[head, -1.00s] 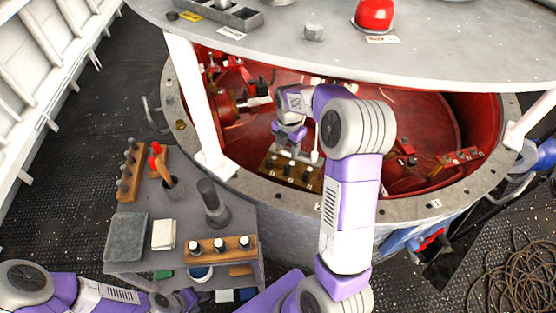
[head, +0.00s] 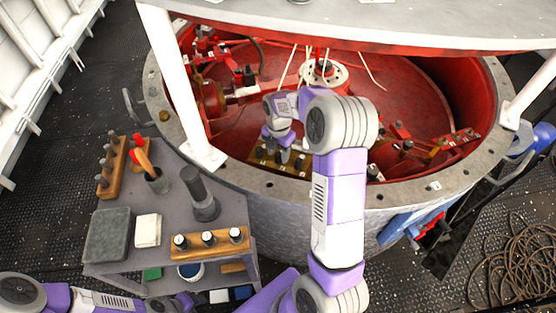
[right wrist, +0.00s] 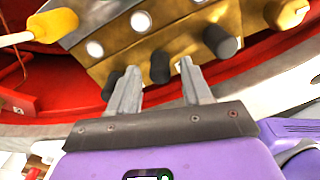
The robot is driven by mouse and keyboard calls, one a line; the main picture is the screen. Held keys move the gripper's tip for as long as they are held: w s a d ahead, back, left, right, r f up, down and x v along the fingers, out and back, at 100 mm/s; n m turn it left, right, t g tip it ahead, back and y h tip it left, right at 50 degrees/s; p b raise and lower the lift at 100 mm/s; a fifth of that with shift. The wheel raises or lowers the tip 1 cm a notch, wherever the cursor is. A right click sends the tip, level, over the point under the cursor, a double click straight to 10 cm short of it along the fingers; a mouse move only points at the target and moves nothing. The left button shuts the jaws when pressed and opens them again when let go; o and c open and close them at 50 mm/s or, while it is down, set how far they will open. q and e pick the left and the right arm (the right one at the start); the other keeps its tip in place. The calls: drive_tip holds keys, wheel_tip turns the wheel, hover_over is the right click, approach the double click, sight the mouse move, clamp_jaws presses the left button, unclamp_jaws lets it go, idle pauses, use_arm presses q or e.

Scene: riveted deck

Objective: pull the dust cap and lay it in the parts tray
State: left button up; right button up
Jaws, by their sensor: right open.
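A brass block (head: 294,168) with several dark caps sits inside the red drum, at its near wall. In the right wrist view the block (right wrist: 185,38) carries dark round caps and pale round ends. My right gripper (right wrist: 160,88) is open, its two fingers apart just below one dark cap (right wrist: 160,67), which shows between their tips. I cannot tell whether they touch it or which cap is the dust cap. In the head view my right gripper (head: 283,152) reaches down at the block. My left arm enters at bottom left; its fingers are not visible. A dark grey flat tray (head: 108,235) lies on the cart, possibly the parts tray.
The cart (head: 160,200) also holds a wooden rack (head: 212,243), another rack (head: 112,168), a dark cylinder (head: 199,190) and a cup of tools (head: 157,180). A white post (head: 178,90) and the drum's rim (head: 290,188) bound the opening. A cable coil (head: 515,260) lies at right.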

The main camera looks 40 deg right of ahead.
sight(278, 154)
clamp_jaws()
drive_tip(key=shift+r, duration=0.15)
drive_tip(key=shift+r+p, duration=1.8)
drive_tip(key=shift+r, duration=0.2)
